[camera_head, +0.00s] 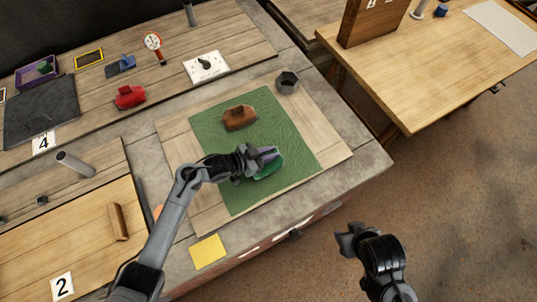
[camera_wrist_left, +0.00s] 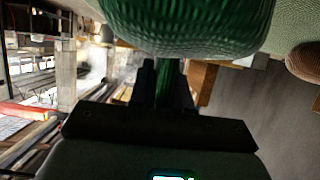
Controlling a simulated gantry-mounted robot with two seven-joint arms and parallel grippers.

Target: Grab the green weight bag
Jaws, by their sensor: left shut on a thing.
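The green weight bag (camera_head: 268,168) is at the lower part of the green mat (camera_head: 288,140), partly hidden under my left gripper (camera_head: 264,155). In the left wrist view the ribbed green bag (camera_wrist_left: 187,25) fills the top, and a narrow green part of it sits between the fingers of my left gripper (camera_wrist_left: 168,85). My left gripper is shut on that part. I cannot tell whether the bag touches the mat. My right gripper (camera_head: 350,238) is over the floor at the lower right, away from the bag; its finger opening is unclear.
A brown bag (camera_head: 240,118) lies on the mat beyond my left gripper. A dark hexagonal weight (camera_head: 288,82) stands by the mat's far corner. A red bag (camera_head: 130,96) is on the board at the left. A yellow square (camera_head: 208,251) lies near the front edge.

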